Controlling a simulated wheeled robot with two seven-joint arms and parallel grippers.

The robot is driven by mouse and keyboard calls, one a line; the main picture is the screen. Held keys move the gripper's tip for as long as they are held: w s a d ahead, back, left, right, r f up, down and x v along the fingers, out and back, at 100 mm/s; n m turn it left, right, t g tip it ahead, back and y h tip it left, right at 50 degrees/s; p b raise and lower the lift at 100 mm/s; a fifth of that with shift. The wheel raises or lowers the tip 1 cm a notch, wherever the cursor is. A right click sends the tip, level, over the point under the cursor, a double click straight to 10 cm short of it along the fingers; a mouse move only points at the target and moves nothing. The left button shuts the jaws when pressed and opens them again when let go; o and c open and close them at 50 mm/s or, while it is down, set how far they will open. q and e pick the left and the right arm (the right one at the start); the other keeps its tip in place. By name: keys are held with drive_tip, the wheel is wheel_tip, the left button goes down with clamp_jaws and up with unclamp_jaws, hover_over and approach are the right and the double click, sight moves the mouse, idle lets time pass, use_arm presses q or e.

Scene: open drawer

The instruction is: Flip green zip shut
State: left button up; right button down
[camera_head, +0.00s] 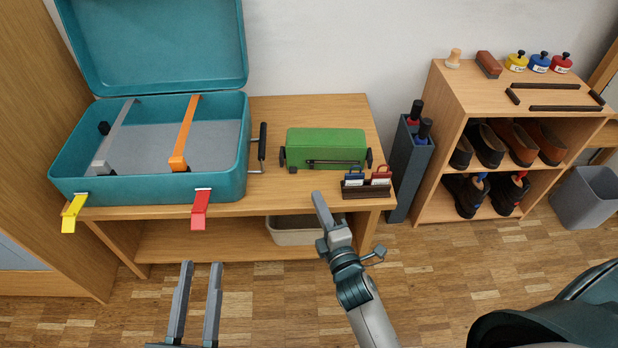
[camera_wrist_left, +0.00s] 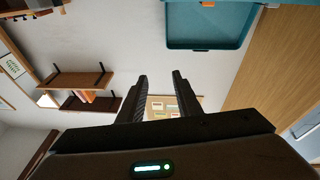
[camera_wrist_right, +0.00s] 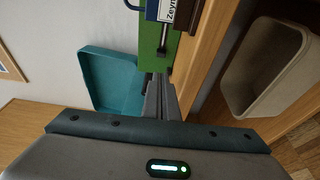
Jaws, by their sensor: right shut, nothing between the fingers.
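A green case (camera_head: 325,145) lies on the wooden bench, right of the teal suitcase. A dark bar with a small tab, perhaps its zip, runs along its front (camera_head: 335,162). The case also shows in the right wrist view (camera_wrist_right: 149,48), beyond my fingers. My right gripper (camera_head: 318,196) is shut and empty, in front of the bench edge and below the case in the head view, apart from it. It also shows in the right wrist view (camera_wrist_right: 158,78). My left gripper (camera_head: 201,265) is open and empty in front of the bench; it also shows in the left wrist view (camera_wrist_left: 160,76).
The open teal suitcase (camera_head: 60,174) has yellow (camera_head: 73,212) and red (camera_head: 200,208) latches overhanging the front. A small tag holder (camera_head: 366,191) stands at the bench's front right edge. A bin (camera_head: 292,234) sits below. A shoe shelf (camera_head: 456,104) stands at right.

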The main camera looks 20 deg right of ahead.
sight(309, 187)
drive_tip(key=shift+w, duration=0.15)
